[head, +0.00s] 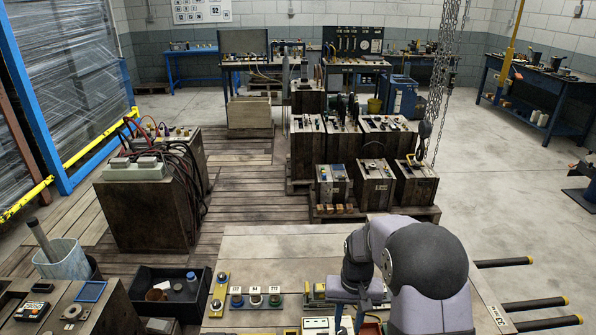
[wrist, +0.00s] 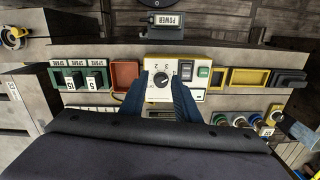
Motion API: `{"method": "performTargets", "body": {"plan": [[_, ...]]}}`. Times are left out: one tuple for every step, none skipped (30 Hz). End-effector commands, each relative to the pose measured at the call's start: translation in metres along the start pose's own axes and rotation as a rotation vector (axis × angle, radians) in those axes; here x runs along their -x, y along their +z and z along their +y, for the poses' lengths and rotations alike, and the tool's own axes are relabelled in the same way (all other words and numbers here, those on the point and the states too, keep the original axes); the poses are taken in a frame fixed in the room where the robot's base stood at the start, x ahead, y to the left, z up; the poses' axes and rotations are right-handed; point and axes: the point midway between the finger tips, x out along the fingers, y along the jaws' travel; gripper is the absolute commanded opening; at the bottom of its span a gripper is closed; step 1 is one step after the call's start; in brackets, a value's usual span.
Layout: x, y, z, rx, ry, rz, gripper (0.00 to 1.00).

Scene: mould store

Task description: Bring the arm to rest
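My gripper (head: 348,320) points down over the bench (head: 270,245) in the head view, with its two blue fingers apart. In the wrist view the open fingers (wrist: 162,92) show nothing held between them. A cream control box (wrist: 196,60) lies below them, with a black selector knob (wrist: 161,80) and numbered marks showing between the fingertips. I cannot tell how far the tips are above the box or whether they touch it. My arm's grey links rise at the right in the head view.
An orange tray (wrist: 125,76) and yellow frames (wrist: 249,78) flank the box. A dark "POWER" block (wrist: 166,24) lies beyond it. Round-topped pieces (head: 255,296) stand left on the bench. A chain (head: 440,80) hangs behind. The bench's back part is clear.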

Motion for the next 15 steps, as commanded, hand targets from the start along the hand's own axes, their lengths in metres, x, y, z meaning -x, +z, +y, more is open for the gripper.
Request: {"method": "performTargets", "body": {"plan": [[-0.012,0.023,0.004,0.020,0.007,-0.047,0.29],[-0.018,0.037,0.006,0.034,0.011,-0.075,0.29],[-0.022,0.057,0.009,0.052,0.015,-0.104,0.29],[-0.024,0.072,0.011,0.065,0.018,-0.124,0.29],[-0.023,0.087,0.013,0.076,0.020,-0.139,0.29],[-0.020,0.106,0.016,0.092,0.022,-0.157,0.29],[-0.017,0.121,0.018,0.101,0.024,-0.168,0.29],[-0.014,0.135,0.020,0.108,0.025,-0.175,0.29],[-0.008,0.153,0.023,0.116,0.027,-0.180,0.29],[-0.004,0.166,0.024,0.120,0.028,-0.181,0.29],[0.000,0.176,0.026,0.122,0.028,-0.180,0.29],[0.005,0.189,0.028,0.123,0.029,-0.175,0.29],[0.009,0.197,0.029,0.123,0.029,-0.171,0.29],[0.012,0.204,0.029,0.124,0.029,-0.163,0.29],[0.017,0.210,0.030,0.124,0.029,-0.150,0.29]]}}
